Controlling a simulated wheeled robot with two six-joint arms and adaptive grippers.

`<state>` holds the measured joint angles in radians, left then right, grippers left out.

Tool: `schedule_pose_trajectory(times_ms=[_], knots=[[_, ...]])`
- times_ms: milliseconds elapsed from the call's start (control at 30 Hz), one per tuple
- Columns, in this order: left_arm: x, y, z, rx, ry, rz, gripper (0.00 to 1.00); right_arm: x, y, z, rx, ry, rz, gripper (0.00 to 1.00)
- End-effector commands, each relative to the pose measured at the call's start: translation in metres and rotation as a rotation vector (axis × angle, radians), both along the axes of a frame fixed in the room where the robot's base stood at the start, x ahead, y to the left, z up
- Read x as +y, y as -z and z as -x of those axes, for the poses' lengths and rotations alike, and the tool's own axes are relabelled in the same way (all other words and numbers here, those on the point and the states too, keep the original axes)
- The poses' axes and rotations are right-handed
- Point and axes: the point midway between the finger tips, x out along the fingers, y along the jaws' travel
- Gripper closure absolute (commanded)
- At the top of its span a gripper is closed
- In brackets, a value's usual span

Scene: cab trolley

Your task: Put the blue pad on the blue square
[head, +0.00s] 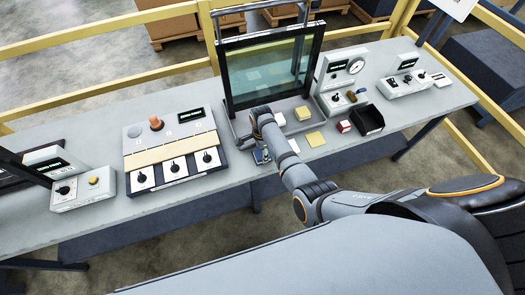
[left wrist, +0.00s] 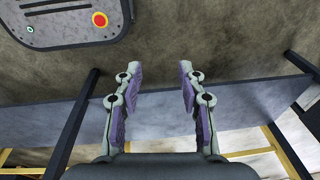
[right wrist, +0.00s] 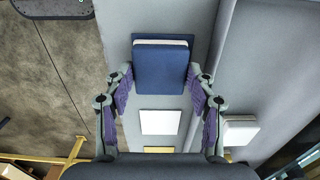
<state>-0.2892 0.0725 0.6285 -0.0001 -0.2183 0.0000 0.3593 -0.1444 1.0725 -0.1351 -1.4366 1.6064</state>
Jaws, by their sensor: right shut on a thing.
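My right gripper (right wrist: 160,75) is shut on the blue pad (right wrist: 160,66), a thick block with a pale layer along its far edge. The pad is over the blue square (right wrist: 193,50), whose darker rim shows at the far and right sides. Whether the pad touches the square or hovers just above it, I cannot tell. In the head view the right gripper (head: 260,150) reaches down to the bench in front of the glass screen and mostly hides the pad. My left gripper (left wrist: 159,75) is open and empty, away from the pad.
A white square (right wrist: 160,121) and a yellow square (head: 315,139) lie beside the blue one. A white pad (head: 280,119) and a yellow pad (head: 303,113) rest on the ledge of the glass screen (head: 268,68). A black bin (head: 367,120) and control boxes stand nearby.

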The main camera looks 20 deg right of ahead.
Motion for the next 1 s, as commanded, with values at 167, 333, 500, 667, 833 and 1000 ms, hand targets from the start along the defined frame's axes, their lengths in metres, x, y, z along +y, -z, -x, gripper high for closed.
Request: schedule_pose_trajectory(times_ms=[167, 333, 500, 667, 833, 1000], knots=[[0.007, 0.002, 0.016, 0.025, 0.001, -0.008, 0.6, 0.0, 0.002, 0.0, -0.001, 0.0, 0.0, 0.31], [0.007, 0.002, 0.017, 0.026, 0.001, -0.008, 0.6, 0.0, 0.002, 0.0, -0.001, 0.0, 0.0, 0.21], [0.006, 0.002, 0.016, 0.024, 0.001, -0.008, 0.6, 0.0, 0.002, -0.001, -0.001, 0.0, 0.0, 0.21], [0.006, -0.001, 0.015, 0.023, 0.002, -0.008, 0.6, 0.0, -0.011, -0.001, -0.004, 0.0, 0.0, 0.21], [0.006, 0.0, 0.013, 0.02, 0.002, -0.008, 0.6, 0.0, -0.05, -0.002, -0.006, 0.0, 0.0, 0.21], [0.006, 0.004, 0.012, 0.018, 0.001, -0.007, 0.6, 0.0, -0.09, -0.001, -0.005, 0.0, -0.001, 0.21]])
